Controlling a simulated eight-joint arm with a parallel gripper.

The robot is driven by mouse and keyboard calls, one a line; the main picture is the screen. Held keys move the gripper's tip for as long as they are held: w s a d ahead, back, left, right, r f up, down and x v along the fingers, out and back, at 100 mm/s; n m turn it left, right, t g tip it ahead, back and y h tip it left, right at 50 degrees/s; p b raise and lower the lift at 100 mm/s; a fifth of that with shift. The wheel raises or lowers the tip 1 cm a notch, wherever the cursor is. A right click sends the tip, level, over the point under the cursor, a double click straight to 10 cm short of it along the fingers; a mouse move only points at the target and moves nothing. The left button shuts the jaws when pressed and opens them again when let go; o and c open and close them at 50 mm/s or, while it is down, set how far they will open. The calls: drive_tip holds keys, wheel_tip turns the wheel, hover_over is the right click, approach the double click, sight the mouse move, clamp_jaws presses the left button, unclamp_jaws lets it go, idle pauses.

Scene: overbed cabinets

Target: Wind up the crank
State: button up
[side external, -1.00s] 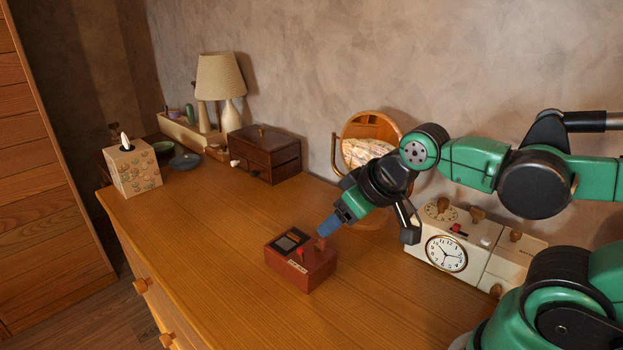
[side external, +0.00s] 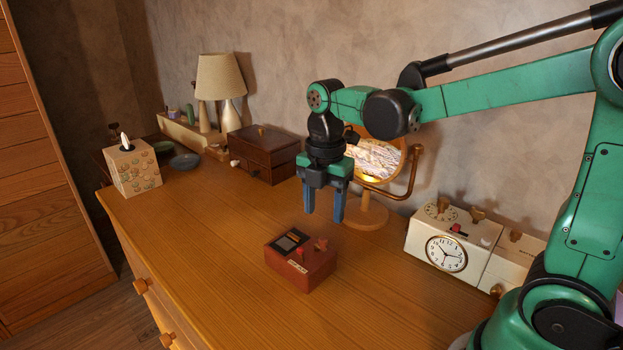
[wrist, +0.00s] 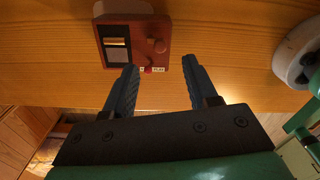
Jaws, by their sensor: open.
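A small red-brown box (side external: 300,264) sits on the wooden dresser top. It has a dark window panel (side external: 290,242), a small red button (side external: 300,253) with a "PLAY" label, and a reddish knob-like crank (side external: 321,244) on top. The box also shows at the top of the wrist view (wrist: 116,25), with its crank (wrist: 156,46) and button. My gripper (side external: 324,216) points down with its blue fingers apart and empty. It hangs above and behind the box, clear of the crank. In the wrist view my gripper (wrist: 159,64) has its fingertips near the box's label side.
A round mirror (side external: 375,158) on a stand (side external: 367,212) is close behind my gripper. A cream clock unit (side external: 440,243) stands at right. A dark drawer box (side external: 265,155), lamp (side external: 219,78) and tissue box (side external: 133,168) are farther left. The dresser's left half (side external: 200,225) is mostly clear.

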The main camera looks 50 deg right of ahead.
sight(323, 239)
drive_tip(key=shift+f, duration=2.7)
drive_tip(key=shift+c, duration=0.3)
clamp_jaws()
